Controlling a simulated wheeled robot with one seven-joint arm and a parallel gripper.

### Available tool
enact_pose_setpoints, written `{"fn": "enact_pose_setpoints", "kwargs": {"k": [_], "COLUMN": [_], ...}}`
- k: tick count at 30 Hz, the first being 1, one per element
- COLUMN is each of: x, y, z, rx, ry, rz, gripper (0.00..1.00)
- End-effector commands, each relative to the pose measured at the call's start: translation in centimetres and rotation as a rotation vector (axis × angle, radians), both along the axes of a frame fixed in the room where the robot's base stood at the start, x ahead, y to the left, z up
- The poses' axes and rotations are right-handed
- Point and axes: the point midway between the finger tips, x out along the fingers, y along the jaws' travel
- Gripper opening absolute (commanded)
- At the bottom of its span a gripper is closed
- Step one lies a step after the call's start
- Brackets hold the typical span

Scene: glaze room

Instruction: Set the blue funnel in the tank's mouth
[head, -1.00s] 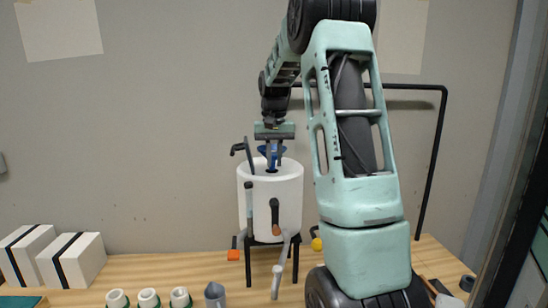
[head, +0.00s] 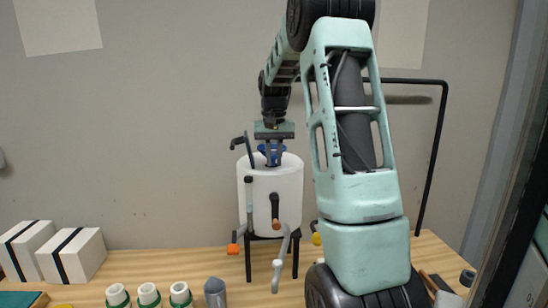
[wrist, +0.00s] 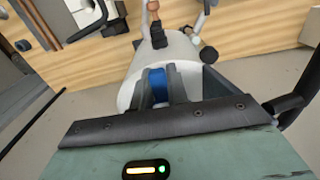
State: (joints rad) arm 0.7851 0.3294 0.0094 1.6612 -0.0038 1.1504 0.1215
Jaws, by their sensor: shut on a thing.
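The white tank (head: 290,190) stands on a black legged stand on the table, with pipes and handles on its front and a dark handle at its upper left. My gripper (head: 274,162) points down over the tank's top and is shut on the blue funnel (head: 265,149). The funnel's blue rim shows at the top of the tank; its lower part is hidden by the fingers and the tank wall. In the wrist view the blue funnel (wrist: 157,86) sits between the fingers, against the white tank (wrist: 172,54). I cannot tell whether it rests in the mouth.
Two white boxes with black bands (head: 72,256) stand at the left. Several white and green cups (head: 149,295) and a grey cone-tipped object (head: 215,292) stand along the front. A black pipe frame (head: 436,150) rises behind my arm.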

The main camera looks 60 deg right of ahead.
Motion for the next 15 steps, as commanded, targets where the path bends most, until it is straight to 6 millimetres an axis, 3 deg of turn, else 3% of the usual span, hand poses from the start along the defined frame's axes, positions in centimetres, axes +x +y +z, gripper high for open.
{"fn": "enact_pose_setpoints", "kwargs": {"k": [15], "x": [0.01], "y": [0.02], "z": [-0.75], "rx": [0.0], "ry": [0.0], "rz": [0.0], "gripper": [0.0]}}
